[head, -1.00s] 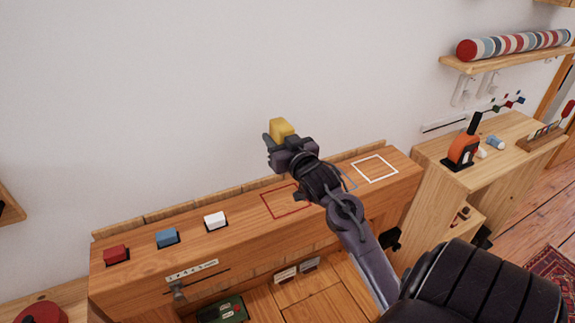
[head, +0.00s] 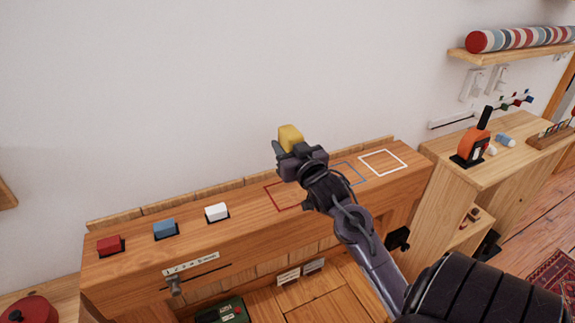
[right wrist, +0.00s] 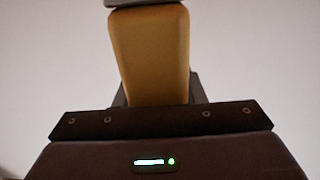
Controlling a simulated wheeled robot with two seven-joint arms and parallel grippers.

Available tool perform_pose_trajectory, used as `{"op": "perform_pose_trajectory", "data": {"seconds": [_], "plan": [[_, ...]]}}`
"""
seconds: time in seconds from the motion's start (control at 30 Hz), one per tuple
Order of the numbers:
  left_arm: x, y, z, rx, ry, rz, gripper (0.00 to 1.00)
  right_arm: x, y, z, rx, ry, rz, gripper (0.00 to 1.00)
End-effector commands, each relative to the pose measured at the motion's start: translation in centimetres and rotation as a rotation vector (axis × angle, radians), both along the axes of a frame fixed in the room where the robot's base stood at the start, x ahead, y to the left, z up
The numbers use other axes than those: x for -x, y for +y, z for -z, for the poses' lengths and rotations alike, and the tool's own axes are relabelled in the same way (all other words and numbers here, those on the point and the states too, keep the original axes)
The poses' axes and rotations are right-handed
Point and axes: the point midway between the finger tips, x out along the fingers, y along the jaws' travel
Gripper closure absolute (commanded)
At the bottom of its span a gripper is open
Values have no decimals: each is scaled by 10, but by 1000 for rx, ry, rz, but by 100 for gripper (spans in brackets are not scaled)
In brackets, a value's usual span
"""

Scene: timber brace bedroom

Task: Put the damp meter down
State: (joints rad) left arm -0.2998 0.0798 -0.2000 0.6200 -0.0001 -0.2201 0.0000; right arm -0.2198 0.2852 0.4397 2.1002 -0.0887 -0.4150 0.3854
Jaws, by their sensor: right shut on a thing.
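The damp meter (head: 290,137) is a yellow block-shaped device held in my right gripper (head: 287,148). In the right wrist view the yellow body (right wrist: 150,55) stands up between the jaws, with a grey end at the top edge. The gripper is shut on it, in front of the white wall and above the wooden ledge. The ledge top (head: 245,235) carries a red outlined square (head: 272,199), partly hidden by my gripper, a blue outlined square (head: 357,170), also partly hidden, and a clear white outlined square (head: 383,162). My left gripper is not in view.
Red (head: 109,244), blue (head: 165,228) and white (head: 216,212) blocks sit on the ledge's left part. A slider (head: 175,285) is on its front. An orange tool (head: 473,140) stands on the right bench (head: 450,165). A striped roll (head: 515,40) lies on a shelf above.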

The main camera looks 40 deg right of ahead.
Motion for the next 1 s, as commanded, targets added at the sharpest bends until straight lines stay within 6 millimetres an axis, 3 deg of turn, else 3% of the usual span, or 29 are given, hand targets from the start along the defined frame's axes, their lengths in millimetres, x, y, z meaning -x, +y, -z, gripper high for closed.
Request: {"op": "perform_pose_trajectory", "data": {"seconds": [0.47,0.87,0.9,1.0], "plan": [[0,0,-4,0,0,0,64,0,0,54,0,-1,0,90],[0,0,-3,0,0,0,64,0,0,60,1,-3,0,90],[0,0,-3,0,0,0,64,0,0,61,0,-1,0,61],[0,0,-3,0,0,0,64,0,0,60,0,-1,0,48]]}}
